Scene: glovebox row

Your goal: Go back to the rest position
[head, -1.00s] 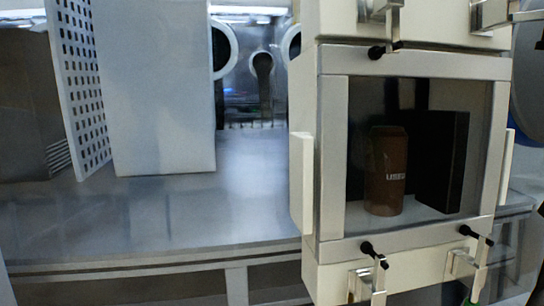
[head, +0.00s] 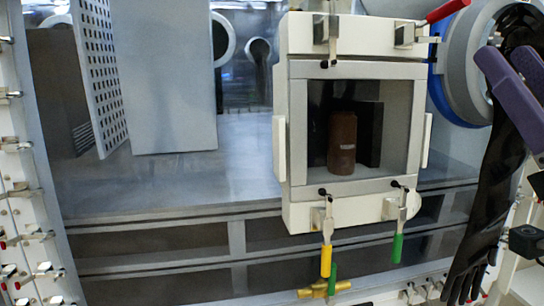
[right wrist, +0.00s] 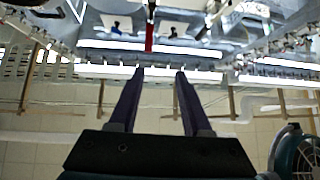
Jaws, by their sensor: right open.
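My right gripper (head: 504,58) shows at the right edge of the head view, with two purple fingers. It is open and empty, in front of the blue-rimmed round port and the black glove. In the right wrist view my right gripper (right wrist: 160,76) has its fingers spread apart with nothing between them. A white box with a window (head: 282,140) stands right of the middle in the head view, apart from the fingers. Behind its window are a brown container (head: 342,143) with lettering and a dark panel (head: 370,133). My left gripper is not in view.
A black glove (head: 497,190) hangs from the blue-rimmed port (head: 462,70) at the right. Clamps with a red handle (head: 447,11), a yellow handle (head: 326,261) and a green handle (head: 397,248) stick out around the box. Clamps line the left frame (head: 22,190).

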